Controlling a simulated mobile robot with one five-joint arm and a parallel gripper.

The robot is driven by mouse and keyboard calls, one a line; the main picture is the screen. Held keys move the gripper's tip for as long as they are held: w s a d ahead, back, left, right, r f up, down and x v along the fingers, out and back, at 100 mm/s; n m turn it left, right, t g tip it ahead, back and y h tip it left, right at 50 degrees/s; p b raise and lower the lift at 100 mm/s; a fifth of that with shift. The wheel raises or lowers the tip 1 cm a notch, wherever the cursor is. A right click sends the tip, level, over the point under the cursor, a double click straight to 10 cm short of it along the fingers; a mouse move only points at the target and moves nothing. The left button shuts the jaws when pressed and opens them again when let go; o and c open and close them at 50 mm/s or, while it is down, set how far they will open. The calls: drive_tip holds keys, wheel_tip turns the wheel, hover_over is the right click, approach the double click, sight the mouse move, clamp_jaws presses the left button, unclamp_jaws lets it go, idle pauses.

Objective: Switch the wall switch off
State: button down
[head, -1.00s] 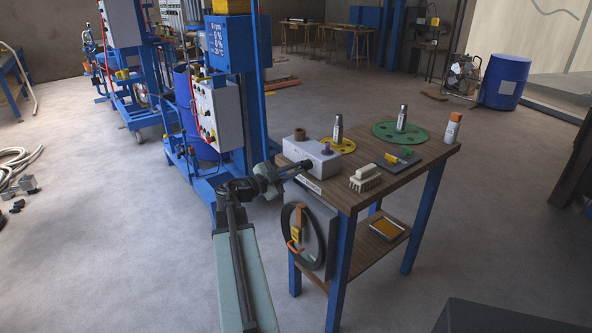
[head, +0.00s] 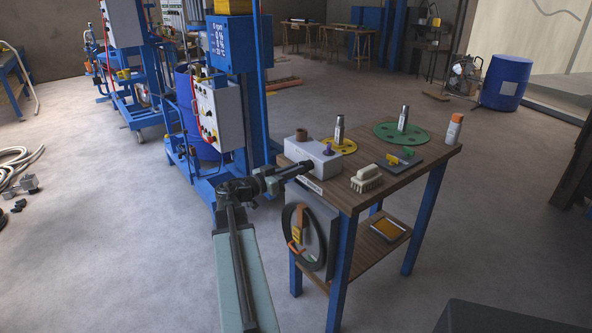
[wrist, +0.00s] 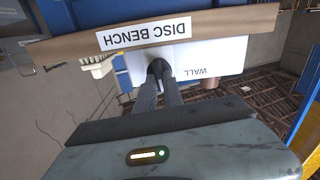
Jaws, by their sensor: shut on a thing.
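In the head view my gripper (head: 305,168) meets the box's near side. The fingers hide part of the knob, and I cannot tell its setting.
The bench edge carries a DISC BENCH label (wrist: 161,33), close by the box. A brush (head: 366,179), a yellow disc (head: 340,146) and a green disc (head: 402,134) lie on the bench. A coiled hose (head: 300,236) hangs below my gripper. The blue mixer machine stands at left.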

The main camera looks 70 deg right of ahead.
drive_tip(key=shift+f+n, duration=0.15)
drive_tip(key=shift+n, duration=3.95)
drive_tip(key=c, duration=1.5)
unclamp_jaws()
drive_tip(key=shift+o, duration=0.2)
drive_tip(key=v, duration=0.7)
drive_tip(key=shift+w+a, duration=0.25)
drive_tip(key=shift+a, duration=0.05)
